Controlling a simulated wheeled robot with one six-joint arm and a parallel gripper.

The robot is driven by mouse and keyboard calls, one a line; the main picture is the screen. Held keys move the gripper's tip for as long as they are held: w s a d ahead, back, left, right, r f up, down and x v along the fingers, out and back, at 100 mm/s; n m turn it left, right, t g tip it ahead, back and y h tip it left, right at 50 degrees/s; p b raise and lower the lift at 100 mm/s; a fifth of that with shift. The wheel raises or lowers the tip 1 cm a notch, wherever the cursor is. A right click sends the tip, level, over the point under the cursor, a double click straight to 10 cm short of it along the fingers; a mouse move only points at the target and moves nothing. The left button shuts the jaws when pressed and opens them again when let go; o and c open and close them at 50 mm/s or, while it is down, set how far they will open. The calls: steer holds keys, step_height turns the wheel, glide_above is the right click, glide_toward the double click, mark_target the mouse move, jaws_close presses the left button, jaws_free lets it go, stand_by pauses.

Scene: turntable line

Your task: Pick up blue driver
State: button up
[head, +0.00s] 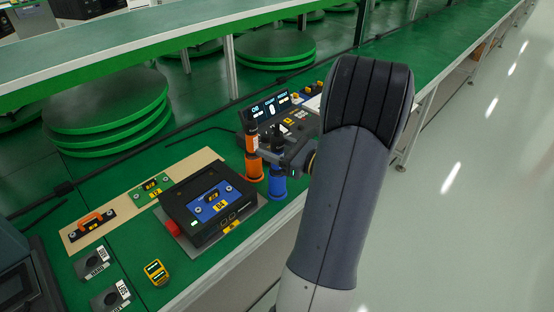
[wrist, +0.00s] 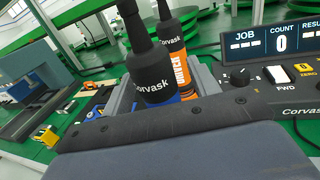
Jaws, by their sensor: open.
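The blue driver (head: 277,183) stands upright at the front edge of the green bench in the head view, its top partly hidden by my gripper (head: 272,153). In the wrist view the blue driver (wrist: 150,66) shows its black upper body close in front, with a little blue below. My gripper is open, with its grey fingers either side of the blue driver's black part; I cannot tell whether they touch it. The orange driver (head: 253,168) stands upright just behind and left of it, and shows behind it in the wrist view (wrist: 182,68).
A control panel with a display (head: 268,107) stands behind the drivers. A black fixture (head: 208,208) with a blue plate lies left of them. A tan board (head: 125,212) and a yellow device (head: 156,272) lie farther left. A raised shelf (head: 150,45) runs behind.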

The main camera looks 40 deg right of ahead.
steer(key=shift+w+a, duration=0.15)
steer(key=shift+w, duration=0.3)
steer(key=shift+c, duration=0.6)
jaws_close()
